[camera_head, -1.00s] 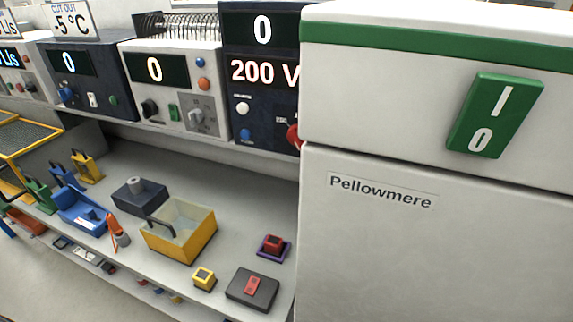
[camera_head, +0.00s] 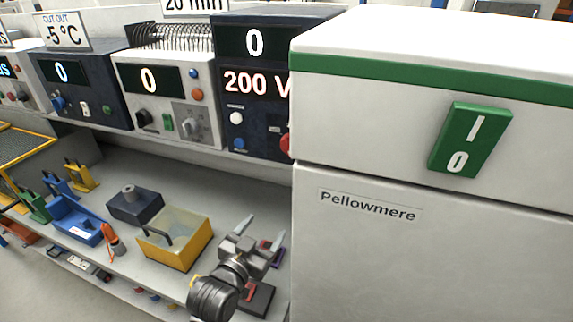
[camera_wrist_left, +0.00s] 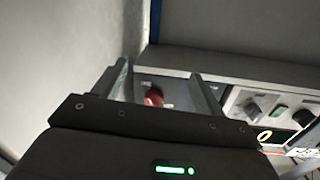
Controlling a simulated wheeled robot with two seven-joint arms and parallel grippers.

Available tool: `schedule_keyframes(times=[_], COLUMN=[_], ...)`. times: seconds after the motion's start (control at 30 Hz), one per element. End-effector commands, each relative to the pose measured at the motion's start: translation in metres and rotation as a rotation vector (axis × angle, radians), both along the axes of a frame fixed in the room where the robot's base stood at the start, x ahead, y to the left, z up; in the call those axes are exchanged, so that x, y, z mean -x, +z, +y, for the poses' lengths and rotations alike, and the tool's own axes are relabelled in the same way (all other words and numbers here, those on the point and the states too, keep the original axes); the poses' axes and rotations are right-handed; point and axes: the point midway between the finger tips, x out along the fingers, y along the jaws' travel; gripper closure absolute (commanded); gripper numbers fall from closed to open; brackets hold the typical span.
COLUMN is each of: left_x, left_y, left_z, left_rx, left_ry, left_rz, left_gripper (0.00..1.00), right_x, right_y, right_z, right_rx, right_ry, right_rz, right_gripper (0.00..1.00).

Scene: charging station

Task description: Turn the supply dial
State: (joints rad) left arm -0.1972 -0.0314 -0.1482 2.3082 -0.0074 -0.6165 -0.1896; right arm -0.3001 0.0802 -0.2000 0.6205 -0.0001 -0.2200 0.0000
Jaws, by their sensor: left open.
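The white supply unit (camera_head: 160,98) carries a black knob (camera_head: 143,118), a green switch (camera_head: 168,123) and a grey dial (camera_head: 192,124) on a grey plate. To its right, the dark blue unit (camera_head: 231,105) reads 0 and 200 V and has a red knob (camera_head: 285,145), partly hidden by the white cabinet. My left gripper (camera_head: 262,234) is open and empty, below these units and in front of the lower shelf. In the left wrist view, the red knob (camera_wrist_left: 153,97) shows between the open fingers, some distance off, and the white unit's knobs are at right. My right gripper is not seen.
The large white Pellowmere cabinet (camera_head: 350,250) with a green I/0 switch (camera_head: 470,140) stands close at right. On the shelf are a yellow bin (camera_head: 170,252), a blue tray (camera_head: 75,222) and a dark box (camera_head: 134,204). A dark box (camera_head: 258,298) lies behind my gripper.

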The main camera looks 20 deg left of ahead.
Motion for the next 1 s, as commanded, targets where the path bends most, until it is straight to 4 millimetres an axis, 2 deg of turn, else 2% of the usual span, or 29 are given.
schedule_keyframes(times=[0.03,0.1,0.2,0.3,0.57,0.67,1.0], left_x=[-0.012,-0.022,-0.029,-0.030,-0.036,-0.048,-0.105], left_y=[0.025,0.057,0.088,0.104,0.112,0.119,0.142], left_z=[-0.004,-0.007,-0.010,-0.011,-0.012,-0.013,-0.021], left_rx=[0.010,0.019,0.028,0.032,0.034,0.034,0.035], left_ry=[0.004,0.009,0.019,0.025,0.028,0.029,0.028], left_rz=[-0.102,-0.236,-0.372,-0.440,-0.461,-0.460,-0.458], left_gripper=[0.29,0.29,0.29,0.29,0.29,0.29,0.29], right_x=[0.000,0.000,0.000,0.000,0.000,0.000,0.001], right_y=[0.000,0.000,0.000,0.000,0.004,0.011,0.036], right_z=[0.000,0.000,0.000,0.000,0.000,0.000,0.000], right_rx=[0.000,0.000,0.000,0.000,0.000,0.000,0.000], right_ry=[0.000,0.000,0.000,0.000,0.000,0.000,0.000], right_rz=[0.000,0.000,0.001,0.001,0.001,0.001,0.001], right_gripper=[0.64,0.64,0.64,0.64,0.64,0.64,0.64])
